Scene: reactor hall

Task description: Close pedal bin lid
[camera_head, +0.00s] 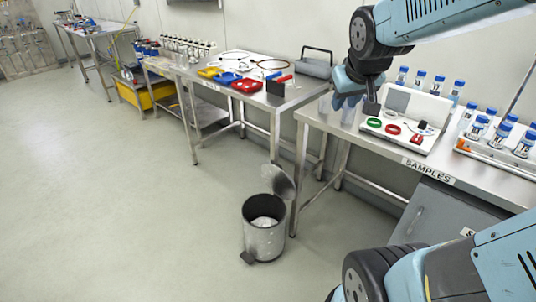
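The pedal bin (264,237) is a grey metal cylinder on the floor in front of the tables, at the bottom middle of the camera_head view. Its round lid (279,182) stands raised at the back of the rim, so the bin is open and something pale shows inside. A dark pedal (247,257) sticks out at its front left foot. My gripper (371,105) hangs over the samples table, above and to the right of the bin and well apart from it. I cannot tell whether its fingers are open or shut.
The samples table (429,167) stands right of the bin, with a white case (412,138) of coloured rings and a rack of blue-capped bottles (503,135). Another table (272,102) behind holds coloured trays. The floor left of the bin is clear.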

